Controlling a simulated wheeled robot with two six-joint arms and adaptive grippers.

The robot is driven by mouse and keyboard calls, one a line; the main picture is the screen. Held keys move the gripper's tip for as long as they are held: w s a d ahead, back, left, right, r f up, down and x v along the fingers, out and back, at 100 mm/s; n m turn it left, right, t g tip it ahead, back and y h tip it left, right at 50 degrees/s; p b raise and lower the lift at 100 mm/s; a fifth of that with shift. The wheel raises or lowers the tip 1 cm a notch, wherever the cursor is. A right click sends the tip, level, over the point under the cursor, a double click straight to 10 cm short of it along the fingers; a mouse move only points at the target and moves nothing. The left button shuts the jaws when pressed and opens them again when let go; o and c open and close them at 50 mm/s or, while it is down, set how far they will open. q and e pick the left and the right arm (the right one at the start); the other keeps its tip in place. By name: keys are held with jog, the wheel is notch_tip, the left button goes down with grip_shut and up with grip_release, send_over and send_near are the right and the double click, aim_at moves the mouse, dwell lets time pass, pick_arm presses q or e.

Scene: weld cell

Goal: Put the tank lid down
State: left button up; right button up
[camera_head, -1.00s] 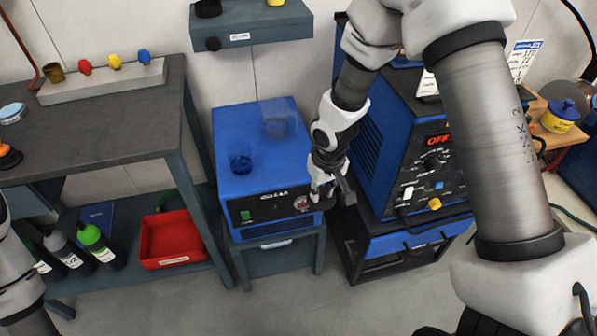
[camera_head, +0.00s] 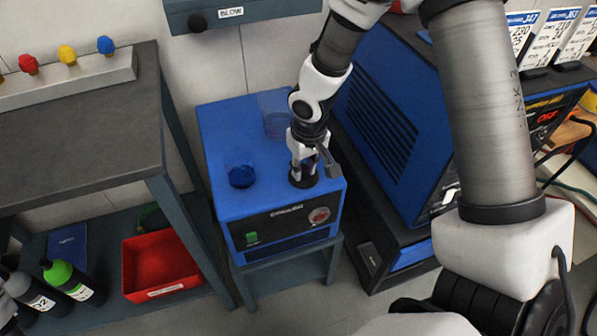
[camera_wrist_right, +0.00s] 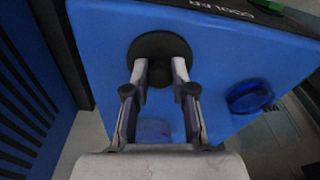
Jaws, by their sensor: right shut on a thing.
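The tank lid is a round black disc with a knob; it shows in the wrist view (camera_wrist_right: 150,45) and in the head view (camera_head: 303,181). My right gripper (camera_wrist_right: 161,73), also in the head view (camera_head: 303,167), is shut on the lid's knob. The lid lies flat at the front right of the blue cooler's top (camera_head: 222,135); I cannot tell whether it touches the surface. A round tank opening or cup with dark blue inside (camera_head: 240,176) is left of the lid and also shows in the wrist view (camera_wrist_right: 250,97).
A clear container (camera_head: 275,112) stands at the cooler's back. A blue welder (camera_head: 385,120) is close on the right. A grey workbench (camera_head: 75,135) is on the left, with a red bin (camera_head: 160,265) on its lower shelf. The cooler's top between opening and lid is clear.

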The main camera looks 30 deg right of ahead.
aim_at(308, 180)
jog(key=shift+s+r, duration=0.1)
jog(key=shift+r, duration=0.05)
jog(key=o, duration=0.5)
jog(key=shift+f, duration=0.25)
jog(key=o, duration=0.4)
jog(key=shift+r, duration=0.1)
jog(key=shift+o, duration=0.2)
jog(key=shift+r, duration=0.2)
notch_tip(308, 180, up, 12)
jog(key=s+p, duration=0.1)
jog(key=p, duration=0.3)
jog(key=shift+s, duration=0.2)
jog(key=shift+f, duration=0.2)
